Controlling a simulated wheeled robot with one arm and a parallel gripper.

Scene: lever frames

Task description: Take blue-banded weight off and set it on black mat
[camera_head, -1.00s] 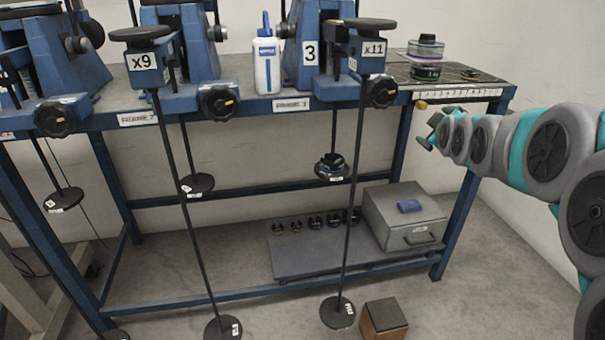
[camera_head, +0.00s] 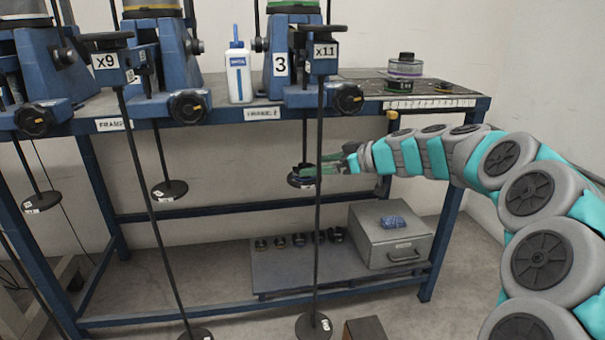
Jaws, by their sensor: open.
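A hanger plate (camera_head: 294,181) hangs below frame 3, under the bench. A dark weight shows on it, but its band colour is too small and covered to tell. My gripper (camera_head: 314,167) reaches in from the right at that weight, with its jaws open around or beside it; I cannot tell whether they touch. The long x11 rod (camera_head: 318,235) passes in front of the gripper. The black mat (camera_head: 365,83) lies on the right end of the bench top. A purple-banded weight (camera_head: 406,68), a green-banded weight (camera_head: 400,87) and a yellow-banded weight (camera_head: 443,88) are on it.
A white bottle (camera_head: 239,77) stands left of frame 3. The bench's front edge (camera_head: 262,113) runs above my gripper. Below are a grey metal box (camera_head: 395,243) and several small dark weights (camera_head: 298,240) on the lower shelf. The x9 rod (camera_head: 150,200) hangs at left.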

